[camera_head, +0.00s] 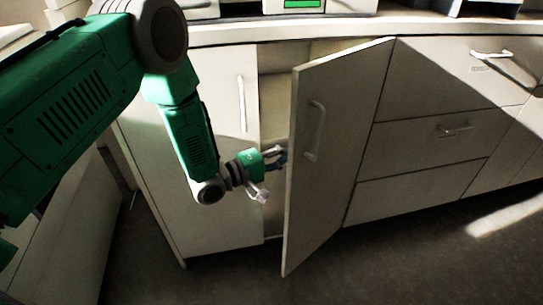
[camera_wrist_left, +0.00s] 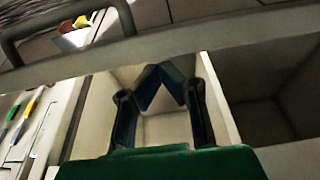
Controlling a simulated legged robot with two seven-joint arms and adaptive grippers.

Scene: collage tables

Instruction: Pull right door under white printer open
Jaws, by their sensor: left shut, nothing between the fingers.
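The right door (camera_head: 334,145) is a pale panel with a vertical bar handle (camera_head: 315,131). It stands partly open, swung out from its right side, with a gap at its left edge. The white printer (camera_head: 340,6) shows only its lower part with a green display, on the counter above. My right gripper is out of view.
The closed left door (camera_head: 220,100) with its handle stands beside the opening. Drawers (camera_head: 440,130) with handles lie to the right. The countertop (camera_head: 240,31) runs above. The floor (camera_head: 390,255) in front is clear. The wrist view also shows a dark bar handle (camera_wrist_left: 70,38).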

